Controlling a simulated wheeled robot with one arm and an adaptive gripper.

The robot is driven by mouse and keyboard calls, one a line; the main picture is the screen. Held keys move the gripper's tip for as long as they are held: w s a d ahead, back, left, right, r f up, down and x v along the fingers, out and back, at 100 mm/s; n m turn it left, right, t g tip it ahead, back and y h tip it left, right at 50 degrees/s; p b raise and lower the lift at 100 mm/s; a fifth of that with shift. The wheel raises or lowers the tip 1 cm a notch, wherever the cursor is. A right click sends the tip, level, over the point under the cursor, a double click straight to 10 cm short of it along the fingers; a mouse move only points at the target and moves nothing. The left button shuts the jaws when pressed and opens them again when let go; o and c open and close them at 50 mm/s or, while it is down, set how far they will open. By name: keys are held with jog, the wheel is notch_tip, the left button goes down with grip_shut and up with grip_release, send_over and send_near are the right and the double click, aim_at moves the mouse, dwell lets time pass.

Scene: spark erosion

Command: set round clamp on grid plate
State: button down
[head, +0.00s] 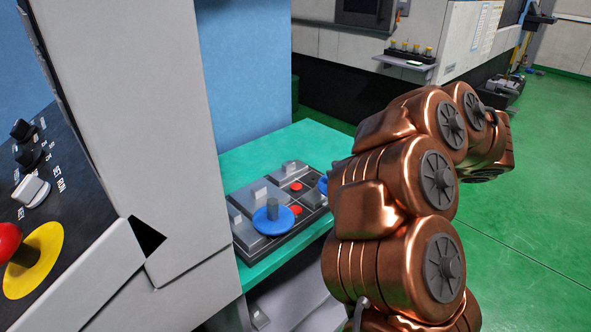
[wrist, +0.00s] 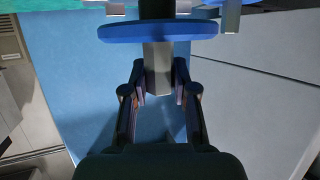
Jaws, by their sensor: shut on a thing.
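The dark grid plate (head: 250,248) lies on a teal bench top and carries small light grey blocks and red round pieces. A blue disc with a grey post (head: 272,218) stands upright on its near part, with nothing gripping it. A second blue piece (head: 322,185) shows only as an edge beside my arm over the plate's right end. In the wrist view, my gripper (wrist: 158,80) is shut on the grey post of a blue round clamp (wrist: 160,31). The head view hides my gripper behind my copper arm. Whether the held clamp touches the plate cannot be told.
The teal bench top (head: 262,148) has free room behind the plate. A grey machine column (head: 140,110) stands close on its left. A control panel (head: 30,190) with a red button is at far left. The green floor at right is open.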

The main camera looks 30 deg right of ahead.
jog(key=shift+w+d+f+p, duration=0.25)
jog(key=shift+w+f, duration=0.5)
jog(key=shift+w, duration=1.45)
jog(key=shift+w+d+f, duration=0.35)
jog(key=shift+w+f, duration=0.45)
jog(key=shift+w, duration=1.45)
jog(key=shift+w+d+f+p, duration=0.25)
jog(key=shift+w+f, duration=0.5)
jog(key=shift+w, duration=1.45)
jog(key=shift+f, duration=0.15)
jog(key=c, duration=0.9)
grip_release()
jog(key=shift+d, duration=0.1)
jog(key=v, duration=1.2)
